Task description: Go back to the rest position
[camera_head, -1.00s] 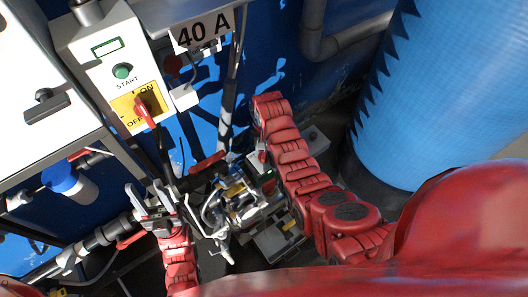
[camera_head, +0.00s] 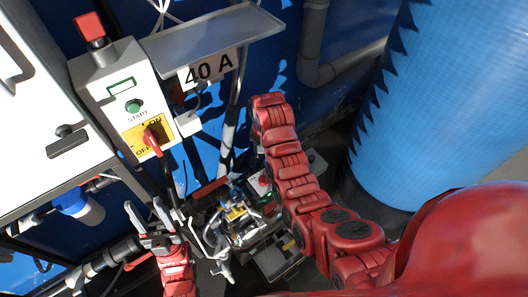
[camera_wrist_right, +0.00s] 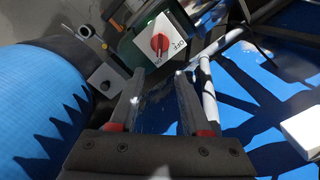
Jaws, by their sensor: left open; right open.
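My left gripper (camera_head: 147,210) is at the lower left in the head view, its fingers apart and nothing seen between them. It is below the control box (camera_head: 128,92), which has a green START button (camera_head: 133,106) and a red rotary switch (camera_head: 151,135) on a yellow plate. My right arm (camera_head: 295,180) reaches up the middle of the head view; its gripper is hidden there. In the right wrist view the right gripper (camera_wrist_right: 158,95) is open with nothing seen between its fingers. Beyond its tips is a red knob (camera_wrist_right: 159,42) on a white plate.
A large blue cylinder (camera_head: 450,110) stands to the right, also seen in the right wrist view (camera_wrist_right: 35,100). A shelf (camera_head: 210,38) sits above a "40 A" sign (camera_head: 209,68). Pipes and metal fittings (camera_head: 238,220) crowd the space between my arms. A white pipe (camera_wrist_right: 208,90) is close beside the right gripper.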

